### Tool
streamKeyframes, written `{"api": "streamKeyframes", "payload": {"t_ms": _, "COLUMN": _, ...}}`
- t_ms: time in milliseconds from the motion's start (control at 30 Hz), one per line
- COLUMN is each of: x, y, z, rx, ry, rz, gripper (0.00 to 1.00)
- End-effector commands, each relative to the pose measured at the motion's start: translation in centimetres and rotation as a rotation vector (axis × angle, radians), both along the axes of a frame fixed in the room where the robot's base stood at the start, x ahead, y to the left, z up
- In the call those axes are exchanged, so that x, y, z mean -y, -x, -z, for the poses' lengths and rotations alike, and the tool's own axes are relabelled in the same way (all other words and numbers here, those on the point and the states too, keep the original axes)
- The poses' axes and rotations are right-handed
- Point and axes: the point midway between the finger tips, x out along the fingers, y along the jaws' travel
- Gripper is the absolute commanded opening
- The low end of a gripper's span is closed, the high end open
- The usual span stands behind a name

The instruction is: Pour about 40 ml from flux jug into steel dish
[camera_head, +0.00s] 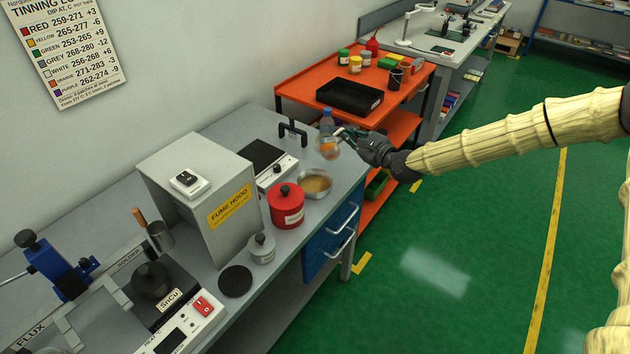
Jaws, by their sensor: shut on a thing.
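The flux jug (328,151) is a small clear vessel with a little orange liquid in it. My gripper (345,133) comes in from the right and is shut on the jug near its upper part. The jug is close above and behind the steel dish in the picture; its exact tilt and height are hard to tell. The steel dish (303,187) is a round, shallow metal bowl on the grey bench, right behind the red pot. Its inside looks tan-brown. No stream of liquid can be made out between jug and dish.
A red lidded pot (287,207) stands just in front of the dish. A hot plate (268,160) and a fume hood box (197,200) are to the left. An orange cart (300,86) with a black tray stands beyond.

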Motion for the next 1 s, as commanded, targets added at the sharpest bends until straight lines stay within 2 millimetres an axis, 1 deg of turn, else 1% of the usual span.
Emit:
{"api": "streamKeyframes", "payload": {"t_ms": 467, "x": 0.8, "y": -1.8, "z": 1.4, "rx": -0.199, "ry": -0.101, "rz": 0.002, "gripper": 0.0}}
{"api": "streamKeyframes", "payload": {"t_ms": 1000, "x": 0.7, "y": -3.1, "z": 3.0, "rx": -0.441, "ry": -0.223, "rz": -0.01, "gripper": 0.0}}
